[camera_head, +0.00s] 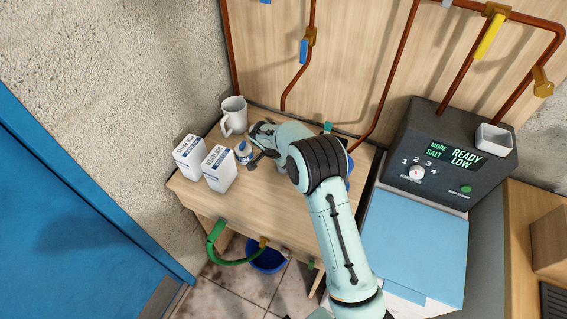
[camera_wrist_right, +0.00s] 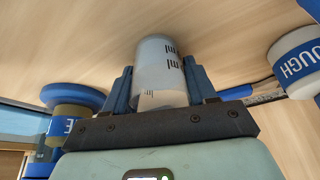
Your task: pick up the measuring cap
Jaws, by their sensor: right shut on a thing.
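The measuring cap (camera_wrist_right: 160,72) is a pale translucent cup with dark scale marks. In the right wrist view it sits between the two blue fingers of my right gripper (camera_wrist_right: 162,90), which is shut on it. The wooden tabletop shows behind it; I cannot tell whether the cap touches it. In the head view my right gripper (camera_head: 257,148) is low over the table beside a small bottle, and I cannot make out the cap there. My left gripper is in neither view.
The white bottle with a blue label (camera_head: 243,151) stands close to my right gripper; two white cartons (camera_head: 219,168) and a white mug (camera_head: 234,115) are nearby on the table (camera_head: 235,205). A blue object with an olive collar (camera_wrist_right: 72,103) is at left in the wrist view. Pipes run behind.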

